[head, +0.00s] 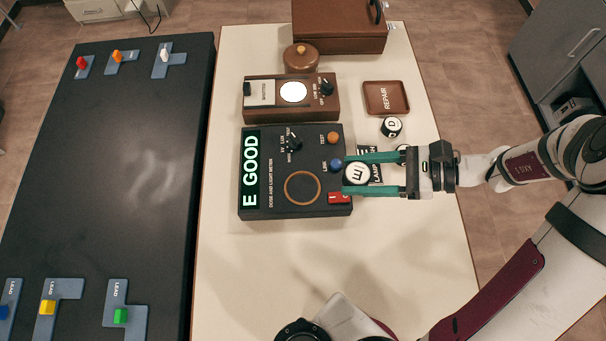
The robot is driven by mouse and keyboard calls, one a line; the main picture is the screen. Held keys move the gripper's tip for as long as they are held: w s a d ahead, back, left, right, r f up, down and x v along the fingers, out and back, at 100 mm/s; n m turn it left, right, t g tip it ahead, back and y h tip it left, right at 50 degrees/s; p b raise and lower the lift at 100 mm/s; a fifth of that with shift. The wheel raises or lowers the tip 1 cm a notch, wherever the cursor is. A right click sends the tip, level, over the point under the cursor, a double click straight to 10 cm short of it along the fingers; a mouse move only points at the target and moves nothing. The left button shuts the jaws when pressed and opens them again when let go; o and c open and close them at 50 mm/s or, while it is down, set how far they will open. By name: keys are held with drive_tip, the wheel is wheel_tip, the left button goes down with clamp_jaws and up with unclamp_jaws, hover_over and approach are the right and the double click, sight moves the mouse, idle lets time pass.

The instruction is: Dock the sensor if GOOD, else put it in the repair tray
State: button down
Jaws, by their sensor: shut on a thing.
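My gripper (346,175) has two teal fingers reaching left from the wrist. It is shut on a round white-topped sensor marked E (356,175), at the right edge of the dose and light meter (262,213). The meter's display (251,170) reads "E GOOD" in lit letters. An empty brown ring (302,187) is on the meter's top. I cannot tell whether the held sensor touches anything below. The repair tray (386,98), brown and marked REPAIR, is empty. Another sensor (391,127) with a black side stands just below the tray.
A further sensor (402,150) is partly hidden by my upper finger. A black lamp label (372,160) lies behind the fingers. A brown box with a lit white disc (293,92) stands behind the meter. The table's front (270,270) is largely clear.

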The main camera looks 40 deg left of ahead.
hover_over(304, 188)
drive_tip(key=f, duration=0.5)
drive_tip(key=shift+w+d+f, duration=0.1)
drive_tip(key=shift+d+f, duration=0.2)
drive_tip(key=shift+a+f, duration=0.15)
drive_tip(key=shift+f, duration=0.95)
drive_tip(key=shift+a+f, duration=0.15)
drive_tip(key=shift+f, duration=0.95)
drive_tip(key=shift+f, duration=0.1)
drive_tip(key=shift+c, duration=0.7)
unclamp_jaws()
drive_tip(key=shift+f, duration=0.1)
